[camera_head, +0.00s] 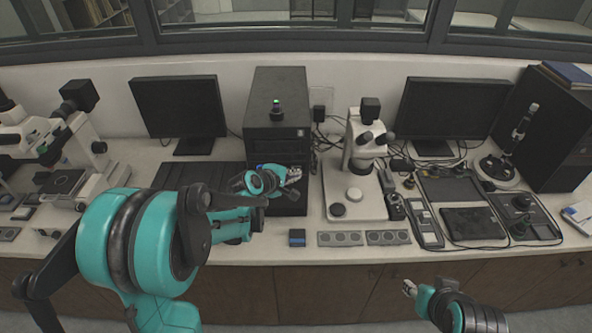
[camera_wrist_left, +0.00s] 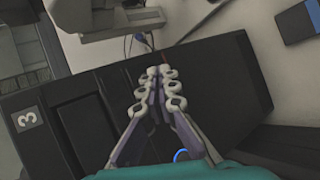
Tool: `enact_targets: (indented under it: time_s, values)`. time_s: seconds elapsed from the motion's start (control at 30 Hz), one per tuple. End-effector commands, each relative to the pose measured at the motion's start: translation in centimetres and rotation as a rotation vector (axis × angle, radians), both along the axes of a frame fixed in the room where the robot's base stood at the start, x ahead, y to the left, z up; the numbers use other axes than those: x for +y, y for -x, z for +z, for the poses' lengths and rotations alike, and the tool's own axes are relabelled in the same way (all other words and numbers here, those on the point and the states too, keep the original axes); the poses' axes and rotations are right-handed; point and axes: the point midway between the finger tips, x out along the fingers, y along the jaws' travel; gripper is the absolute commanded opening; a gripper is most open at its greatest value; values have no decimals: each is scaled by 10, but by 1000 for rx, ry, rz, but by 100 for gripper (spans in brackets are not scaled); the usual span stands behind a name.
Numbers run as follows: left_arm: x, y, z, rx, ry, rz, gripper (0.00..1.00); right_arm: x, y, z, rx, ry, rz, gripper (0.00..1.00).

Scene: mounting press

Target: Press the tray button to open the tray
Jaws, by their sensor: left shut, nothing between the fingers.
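My left gripper (camera_head: 293,175) is in front of the machine's lower front, shut and empty. Its fingertips (camera_wrist_left: 160,78) are together in the left wrist view; whether they touch the machine I cannot tell. I cannot make out the tray button. My right gripper (camera_head: 408,287) is low, in front of the bench, its jaw state unclear.
A white microscope (camera_head: 362,150) stands close right of the machine. A small blue box (camera_head: 297,237) and grey plates with round discs (camera_head: 340,239) lie at the bench's front. Monitors (camera_head: 180,106) stand to both sides. The floor side before the bench is clear.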

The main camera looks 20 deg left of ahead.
Motion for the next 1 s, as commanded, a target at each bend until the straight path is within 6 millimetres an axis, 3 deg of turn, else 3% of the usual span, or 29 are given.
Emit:
enact_targets:
  time_s: [0.73, 1.0]
  values:
    - [2, -5, 0, 0, 0, 0, 0, 0, 0, -1, 0, 0, 0, 40]
    - [-1, 4, 0, 0, 0, 0, 0, 0, 0, -3, 0, 0, 0, 40]
